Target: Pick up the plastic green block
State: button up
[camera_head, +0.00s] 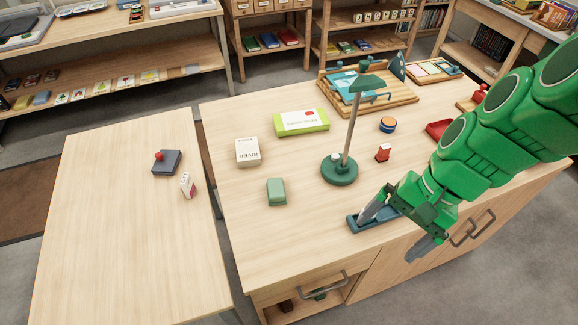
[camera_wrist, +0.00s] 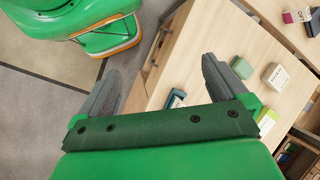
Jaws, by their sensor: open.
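The green block (camera_head: 276,191) is a small muted-green block with a lighter top, lying on the wooden table (camera_head: 250,240) left of the green lamp. In the wrist view the green block (camera_wrist: 241,68) lies just beyond the right finger. My gripper (camera_head: 400,224) is at the table's front edge, to the right of the block and well apart from it.
A green desk lamp (camera_head: 339,170) stands between block and arm. A dark teal tray (camera_head: 356,222) lies beside the gripper. A white box (camera_head: 247,152) and lime-green box (camera_head: 301,122) lie behind the block. A lower table (camera_head: 110,230) stands left. The tabletop left of the block is clear.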

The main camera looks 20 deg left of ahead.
jog(key=w+a+f+m+g+y, duration=0.1)
jog(key=w+a+f+m+y, duration=0.15)
jog(key=w+a, duration=0.35)
jog(key=w+a+f+m+g+y, duration=0.15)
jog(key=w+a+f, duration=0.25)
jog(key=a, duration=0.5)
jog(key=m+t+y, duration=0.1)
jog(key=m+y, duration=0.3)
jog(key=m, duration=0.4)
send_near(276, 187)
jog(key=shift+s+a+r, duration=0.2)
jog(key=shift+a, duration=0.25)
jog(key=shift+f+x, duration=0.2)
jog(key=shift+x, duration=1.8)
jog(key=shift+f+x, duration=0.2)
jog(key=shift+x, duration=1.75)
jog(key=shift+w+d, duration=0.1)
jog(key=shift+d, duration=0.1)
jog(key=shift+c, duration=0.5)
jog(key=c, duration=0.7)
